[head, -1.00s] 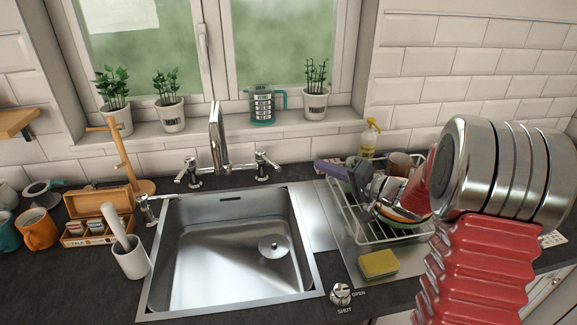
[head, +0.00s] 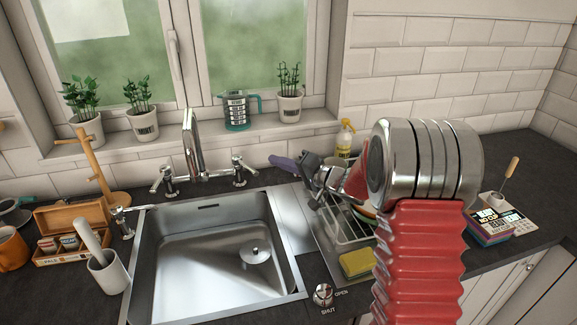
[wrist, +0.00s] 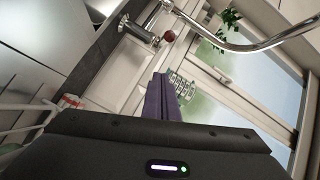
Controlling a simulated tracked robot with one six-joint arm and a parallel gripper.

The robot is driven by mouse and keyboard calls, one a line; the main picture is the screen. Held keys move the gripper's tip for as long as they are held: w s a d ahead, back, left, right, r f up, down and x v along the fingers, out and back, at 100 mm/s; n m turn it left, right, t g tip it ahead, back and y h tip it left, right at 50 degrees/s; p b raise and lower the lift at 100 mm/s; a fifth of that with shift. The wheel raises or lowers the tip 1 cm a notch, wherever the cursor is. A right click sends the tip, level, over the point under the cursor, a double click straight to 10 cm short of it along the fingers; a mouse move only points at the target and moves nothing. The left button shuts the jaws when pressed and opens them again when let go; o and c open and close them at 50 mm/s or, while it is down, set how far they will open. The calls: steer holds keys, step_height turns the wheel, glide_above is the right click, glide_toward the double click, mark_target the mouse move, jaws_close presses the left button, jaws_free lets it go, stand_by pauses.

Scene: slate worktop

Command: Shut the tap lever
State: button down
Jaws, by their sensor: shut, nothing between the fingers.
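A chrome knob (head: 323,294) sits on the front of the worktop, with "OPEN" printed to its right and "SHUT" below. Which way its lever points is too small to tell. The chrome spout (head: 192,145) rises behind the sink, with a chrome handle on its left (head: 167,181) and right (head: 239,171). My gripper (head: 273,159) has purple fingers, shut and empty, right of the right handle and apart from it. In the wrist view the shut fingers (wrist: 160,96) point toward the window. A dark red ball (wrist: 169,36) on a chrome fitting shows beyond them.
The sink (head: 210,262) is empty. A dish rack (head: 345,228) with dishes stands under my arm, partly hidden. A yellow sponge (head: 357,263) lies near the knob. A jug (head: 237,109) and potted plants line the sill. A small chrome tap (head: 122,222) stands left of the sink.

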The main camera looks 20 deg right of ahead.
mark_target(244, 166)
steer(key=shift+s+a+f, duration=0.1)
steer(key=shift+a+f, duration=0.2)
steer(key=shift+a, duration=0.4)
steer(key=shift+s+a+f, duration=0.1)
steer(key=shift+a+f, duration=0.2)
steer(key=shift+a, duration=0.4)
steer(key=shift+a+f, duration=0.3)
steer(key=shift+a, duration=0.4)
